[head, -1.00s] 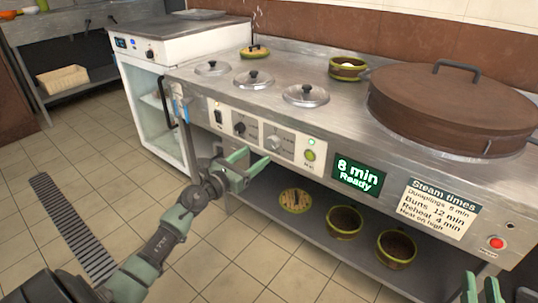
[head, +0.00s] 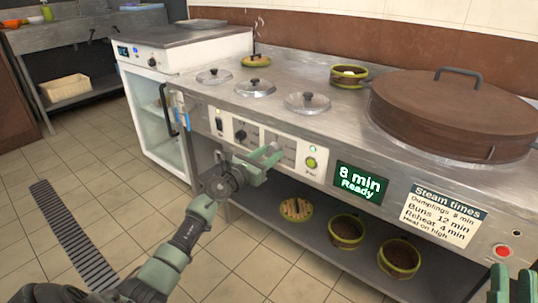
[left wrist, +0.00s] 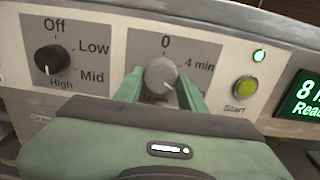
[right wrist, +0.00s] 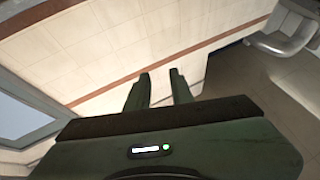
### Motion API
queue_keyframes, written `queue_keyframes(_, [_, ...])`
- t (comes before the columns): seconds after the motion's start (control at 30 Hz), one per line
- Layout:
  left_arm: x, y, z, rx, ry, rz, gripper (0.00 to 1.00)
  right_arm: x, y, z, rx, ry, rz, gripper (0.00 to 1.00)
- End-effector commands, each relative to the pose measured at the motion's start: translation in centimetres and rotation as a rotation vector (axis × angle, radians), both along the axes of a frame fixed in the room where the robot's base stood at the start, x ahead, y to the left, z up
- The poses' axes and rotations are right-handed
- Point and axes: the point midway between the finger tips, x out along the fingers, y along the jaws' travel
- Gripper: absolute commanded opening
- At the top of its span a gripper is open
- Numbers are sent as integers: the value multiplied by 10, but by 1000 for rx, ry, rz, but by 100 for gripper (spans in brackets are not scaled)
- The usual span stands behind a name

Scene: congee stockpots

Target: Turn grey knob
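The grey knob (left wrist: 160,73) is on the front panel, on a grey plate marked 0 and 4 min. Its lower part and some markings are hidden by my gripper. My left gripper (left wrist: 161,84) has one finger on each side of the knob, and the fingers look open; contact is hard to judge. In the head view my left gripper (head: 268,158) is at the panel and covers most of the knob. My right gripper (right wrist: 160,78) is open and empty, away from the panel; part of it (head: 511,285) shows at the lower right of the head view.
A black knob (left wrist: 52,60) marked Off, Low, Mid and High is left of the grey one. A lit green Start button (left wrist: 244,89) and a display (head: 360,183) reading "8 min Ready" are to the right. Lids (head: 307,102) and a large brown cover (head: 455,108) are on the counter.

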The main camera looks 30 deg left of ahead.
Motion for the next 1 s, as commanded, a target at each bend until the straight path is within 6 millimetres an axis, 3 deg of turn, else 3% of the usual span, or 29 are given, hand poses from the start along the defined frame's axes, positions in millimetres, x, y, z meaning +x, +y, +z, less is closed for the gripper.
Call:
queue_keyframes(0.03, [0, 0, 0, 0, 1, -1, 20, 0, 0, 0, 0, 0, 0, 22])
queue_keyframes(0.1, [0, 0, 0, 0, 1, -1, 1, 0, 0, 0, 0, 1, 0, 22])
queue_keyframes(0.3, [0, -1, 0, -10, 2, -2, 0, 1, 0, -1, -3, 12, 0, 22])
queue_keyframes(0.47, [0, -1, 1, -54, 6, -1, 0, 11, 0, -18, -32, 115, -7, 22])
queue_keyframes(0.57, [0, 0, 1, -106, 11, -1, 0, 18, -1, -35, -61, 217, -14, 22])
queue_keyframes(0.77, [0, -1, 2, -262, 24, -1, 0, 26, -7, -90, -138, 506, -30, 22])
queue_keyframes(1.0, [-1, -1, 2, -488, 42, 0, 0, 8, -21, -160, -229, 872, -51, 22])
